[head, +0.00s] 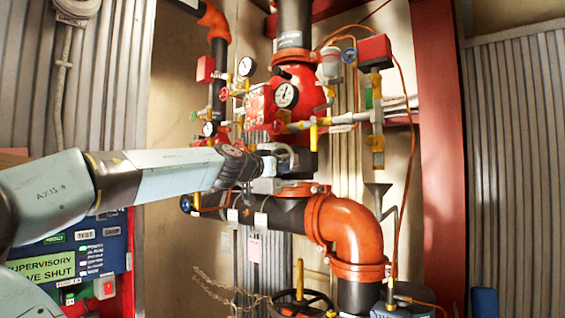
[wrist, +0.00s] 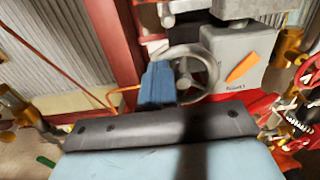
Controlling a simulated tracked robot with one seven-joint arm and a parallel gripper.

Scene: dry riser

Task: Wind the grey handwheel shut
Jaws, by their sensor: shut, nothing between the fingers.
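The grey handwheel (wrist: 207,62) shows in the wrist view, with a rim and spokes, on the left side of a grey box (wrist: 225,45). An orange pointer (wrist: 242,67) sits slanted on that box. My gripper (wrist: 158,82) shows as blue fingers, shut with nothing between them, overlapping the wheel's left part; I cannot tell whether they touch it. In the head view my gripper (head: 270,163) reaches in from the left to the grey housing (head: 266,186) on the pipe. The handwheel cannot be made out clearly there.
Red valve body with gauges (head: 286,95) and small valves crowds the space above my gripper. A red-orange elbow pipe (head: 345,225) stands to the right. A black handwheel (head: 300,302) is low in front. A panel (head: 70,260) reading "SUPERVISORY" and "VE SHUT" stands left.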

